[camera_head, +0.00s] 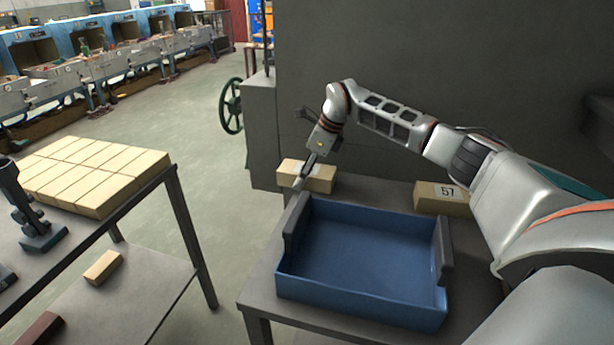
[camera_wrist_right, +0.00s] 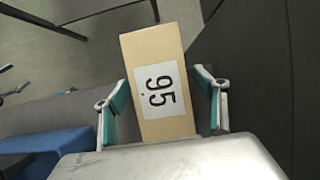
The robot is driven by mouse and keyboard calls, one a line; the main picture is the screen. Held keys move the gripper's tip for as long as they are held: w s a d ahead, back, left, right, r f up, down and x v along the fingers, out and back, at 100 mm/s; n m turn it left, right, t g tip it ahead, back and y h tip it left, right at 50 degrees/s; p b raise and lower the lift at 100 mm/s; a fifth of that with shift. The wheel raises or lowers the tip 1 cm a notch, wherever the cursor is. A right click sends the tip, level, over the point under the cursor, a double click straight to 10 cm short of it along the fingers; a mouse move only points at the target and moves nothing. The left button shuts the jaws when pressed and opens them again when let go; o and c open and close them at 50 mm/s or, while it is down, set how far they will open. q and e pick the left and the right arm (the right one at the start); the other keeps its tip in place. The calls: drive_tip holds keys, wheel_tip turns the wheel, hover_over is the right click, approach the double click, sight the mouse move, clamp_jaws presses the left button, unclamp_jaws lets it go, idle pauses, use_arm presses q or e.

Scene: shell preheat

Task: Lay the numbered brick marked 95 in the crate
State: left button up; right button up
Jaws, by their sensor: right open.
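The brick marked 95 (camera_wrist_right: 155,45) is a tan block with a white label, seen between the fingers of my right gripper (camera_wrist_right: 162,92) in the right wrist view. The fingers are open, one on each side of it, with a gap showing at the right finger. In the head view the brick (camera_head: 320,180) lies on the table behind the crate, and my right gripper (camera_head: 304,172) is at its left part, partly covering it. The blue crate (camera_head: 360,305) is empty, with grey grips on its left and right sides.
Another brick, marked 57 (camera_head: 440,196), lies at the right behind the crate. A dark wall (camera_head: 400,70) rises behind the table (camera_head: 262,293). At the left, a second table (camera_head: 150,185) bears rows of tan bricks. A loose brick (camera_head: 103,267) lies on its lower shelf.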

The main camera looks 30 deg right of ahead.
drive_tip(key=c, duration=1.5)
drive_tip(key=shift+r, duration=0.2)
